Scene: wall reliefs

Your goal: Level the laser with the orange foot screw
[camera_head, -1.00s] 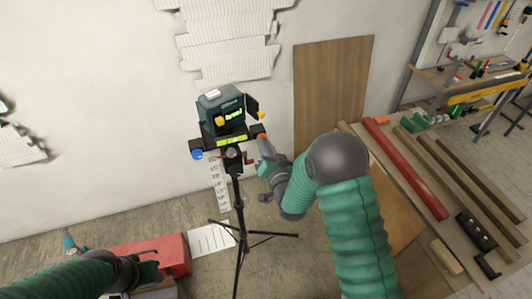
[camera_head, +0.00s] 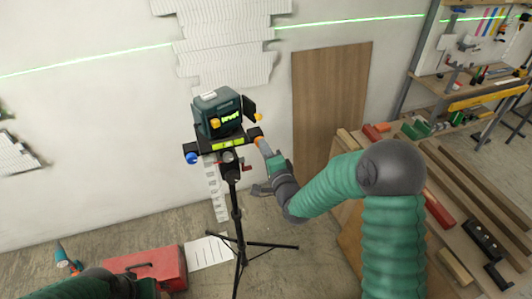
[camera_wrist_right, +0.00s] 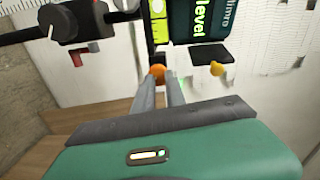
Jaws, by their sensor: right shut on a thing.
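The dark green laser (camera_head: 217,112) stands on a black plate atop a tripod (camera_head: 238,215). Its display reads "level" in the head view and the right wrist view (camera_wrist_right: 202,22). A yellow-green level strip (camera_head: 228,143) lies along the plate's front. The orange foot screw (camera_wrist_right: 157,70) is at the plate's right end, and a blue screw (camera_head: 191,157) at its left. My right gripper (camera_wrist_right: 160,80) is shut on the orange screw, its two grey fingers either side of it. My left arm shows at the lower left; its gripper (camera_head: 145,288) is partly cut off and its jaws are unclear.
A red toolbox (camera_head: 150,265) is on the floor at lower left. A bench (camera_head: 470,190) with bars and blocks is at right. A brown board (camera_head: 330,95) leans against the wall.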

